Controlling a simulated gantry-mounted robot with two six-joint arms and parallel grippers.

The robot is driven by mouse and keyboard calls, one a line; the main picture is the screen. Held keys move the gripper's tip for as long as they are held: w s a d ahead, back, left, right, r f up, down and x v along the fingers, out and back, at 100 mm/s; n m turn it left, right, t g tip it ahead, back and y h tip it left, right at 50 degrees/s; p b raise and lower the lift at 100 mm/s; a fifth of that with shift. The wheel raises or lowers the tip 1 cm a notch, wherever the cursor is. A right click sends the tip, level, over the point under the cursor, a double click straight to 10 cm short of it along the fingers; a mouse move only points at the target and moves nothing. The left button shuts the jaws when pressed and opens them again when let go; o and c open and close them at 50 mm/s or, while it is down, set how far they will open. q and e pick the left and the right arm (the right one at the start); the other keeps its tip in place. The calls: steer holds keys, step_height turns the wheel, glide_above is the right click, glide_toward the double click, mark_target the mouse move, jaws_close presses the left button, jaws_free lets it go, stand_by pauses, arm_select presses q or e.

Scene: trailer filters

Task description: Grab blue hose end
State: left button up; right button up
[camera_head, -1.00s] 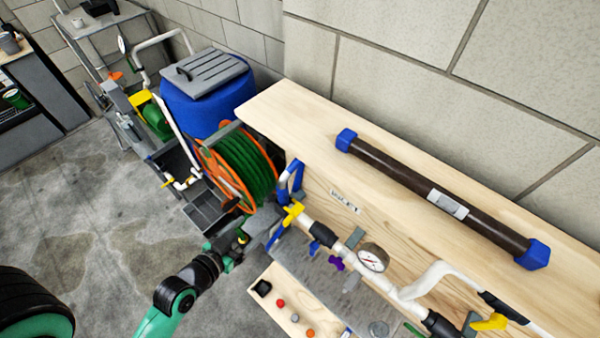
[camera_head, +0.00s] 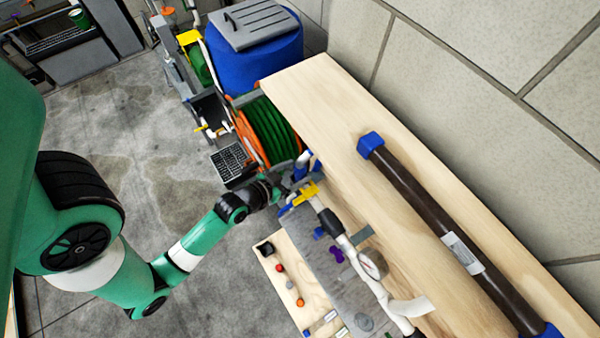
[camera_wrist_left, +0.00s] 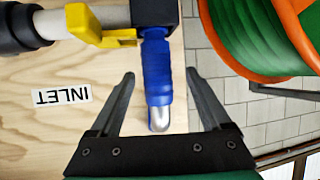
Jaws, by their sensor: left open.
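The blue hose end (camera_wrist_left: 157,75) hangs from the pipe fitting by the yellow valve handle (camera_wrist_left: 95,28) in the left wrist view. It is a blue sleeve with a shiny metal tip. My left gripper (camera_wrist_left: 160,74) is open, with one finger on each side of the hose end in the picture and a visible gap on both sides. In the head view my left gripper (camera_head: 289,187) is at the bench's left end, beside the yellow handle, and partly hides the blue hose (camera_head: 304,164). My right gripper is not in view.
The hose reel (camera_head: 266,130) with green hose and orange rims stands close beside the gripper. The wooden bench (camera_head: 310,90) carries a white pipe with a gauge (camera_head: 373,264) and a dark blue-capped filter tube (camera_head: 420,205). A blue barrel (camera_head: 255,60) stands behind.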

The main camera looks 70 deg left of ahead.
arm_select(q)
steer(key=x, duration=0.5)
steer(key=shift+w+r, duration=0.15)
steer(key=shift+w, duration=0.05)
jaws_close()
